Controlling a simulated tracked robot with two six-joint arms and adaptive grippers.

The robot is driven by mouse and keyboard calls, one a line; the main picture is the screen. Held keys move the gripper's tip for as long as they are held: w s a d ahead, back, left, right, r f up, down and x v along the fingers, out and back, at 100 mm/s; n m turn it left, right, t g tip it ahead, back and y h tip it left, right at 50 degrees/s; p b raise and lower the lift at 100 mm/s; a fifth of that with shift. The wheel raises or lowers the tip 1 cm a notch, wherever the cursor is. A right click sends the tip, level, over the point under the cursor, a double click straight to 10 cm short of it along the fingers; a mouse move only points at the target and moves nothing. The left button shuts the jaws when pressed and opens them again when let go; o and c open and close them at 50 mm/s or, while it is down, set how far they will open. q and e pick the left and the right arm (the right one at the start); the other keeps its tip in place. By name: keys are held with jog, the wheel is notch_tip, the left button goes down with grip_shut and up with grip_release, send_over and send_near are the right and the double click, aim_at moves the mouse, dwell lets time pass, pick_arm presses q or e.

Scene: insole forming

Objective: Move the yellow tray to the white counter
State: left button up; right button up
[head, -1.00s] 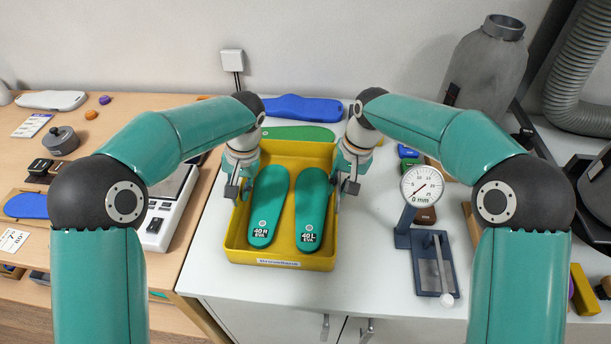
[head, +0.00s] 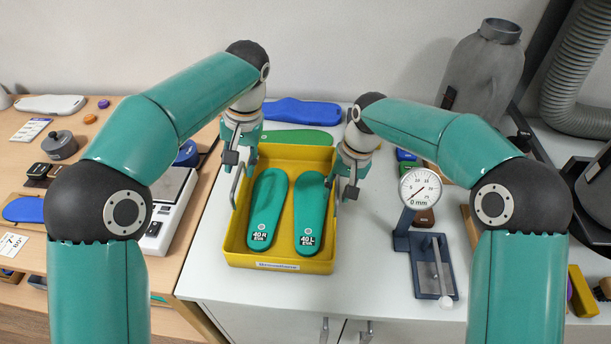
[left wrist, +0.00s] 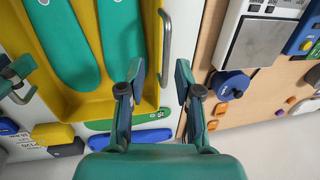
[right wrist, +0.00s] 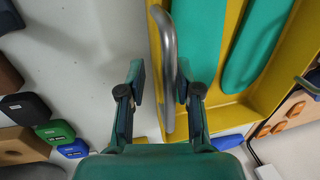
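The yellow tray (head: 295,153) sits flat on the white counter (head: 370,270), with two green insoles (head: 267,205) (head: 312,210) inside. It has a metal handle on each side. My left gripper (head: 241,168) is open and empty, above the tray's left side; in the left wrist view the left handle (left wrist: 166,45) lies close by, clear of the grip. My right gripper (head: 342,186) is open at the tray's right side; in the right wrist view the right handle (right wrist: 168,60) shows between its spread fingers, and I see no grip on it.
A dial gauge (head: 420,188) on a blue stand is on the counter right of the tray. A green insole (head: 297,137) and a blue one (head: 303,112) lie behind the tray. A white scale (head: 165,212) stands on the wooden table (head: 95,250) at left.

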jog(key=shift+r, duration=0.15)
pick_arm(q)
jog(key=shift+d+r, duration=0.2)
jog(key=shift+r, duration=0.95)
pick_arm(e)
notch_tip(320, 180, up, 11)
jog(key=d, duration=0.2)
jog(key=shift+d+r, duration=0.15)
jog(key=shift+d, duration=0.05)
pick_arm(q)
jog(key=shift+s, duration=0.1)
pick_arm(e)
jog(key=shift+s, duration=0.15)
